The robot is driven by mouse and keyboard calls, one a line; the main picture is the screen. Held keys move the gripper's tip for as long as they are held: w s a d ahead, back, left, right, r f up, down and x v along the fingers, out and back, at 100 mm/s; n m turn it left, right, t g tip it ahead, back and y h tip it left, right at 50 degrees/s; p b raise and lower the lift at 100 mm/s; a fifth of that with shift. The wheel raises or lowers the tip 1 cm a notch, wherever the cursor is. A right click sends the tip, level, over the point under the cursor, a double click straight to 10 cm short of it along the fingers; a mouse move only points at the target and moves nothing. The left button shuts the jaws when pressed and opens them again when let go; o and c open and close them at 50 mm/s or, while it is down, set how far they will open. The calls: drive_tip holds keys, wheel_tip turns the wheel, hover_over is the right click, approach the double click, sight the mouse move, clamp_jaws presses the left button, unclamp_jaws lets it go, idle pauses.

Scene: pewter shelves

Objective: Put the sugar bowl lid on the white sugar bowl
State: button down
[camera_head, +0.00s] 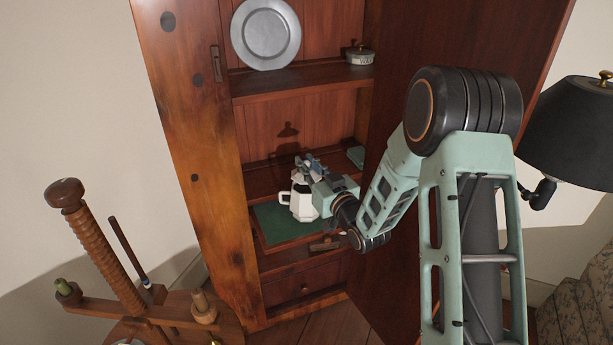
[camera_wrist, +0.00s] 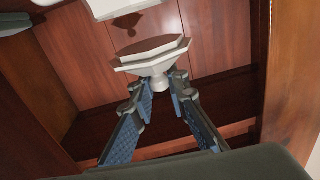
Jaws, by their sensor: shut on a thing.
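The white sugar bowl (camera_head: 303,204) stands upright on the green surface of the open cabinet in the head view. Part of a white body, apparently this bowl, shows at the top edge of the wrist view (camera_wrist: 122,8). The white, many-sided sugar bowl lid (camera_wrist: 152,54) is in my gripper (camera_wrist: 157,84), whose blue-padded fingers are closed on its knob. In the wrist view a gap shows between lid and bowl. In the head view my gripper (camera_head: 310,167) is right above the bowl and largely hides the lid there.
A green panel (camera_head: 277,226) lies on the cabinet ledge around the bowl. On the shelf above are a pewter plate (camera_head: 266,33) and a small lidded grey pot (camera_head: 359,57). The open door (camera_head: 412,40) is at the right. A black lamp (camera_head: 578,118) stands outside.

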drive_tip(key=shift+w+f+b, duration=0.15)
drive_tip(key=shift+f+b, duration=0.05)
drive_tip(key=shift+f, duration=0.75)
drive_tip(key=shift+w+f+b, duration=0.15)
drive_tip(key=shift+f+b, duration=0.05)
drive_tip(key=shift+f, duration=0.75)
drive_tip(key=shift+f, duration=0.2)
drive_tip(key=c, duration=1.9)
unclamp_jaws()
drive_tip(key=shift+r, duration=0.1)
drive_tip(key=shift+r, duration=0.1)
drive_tip(key=v, duration=1.2)
drive_tip(key=shift+a, duration=0.1)
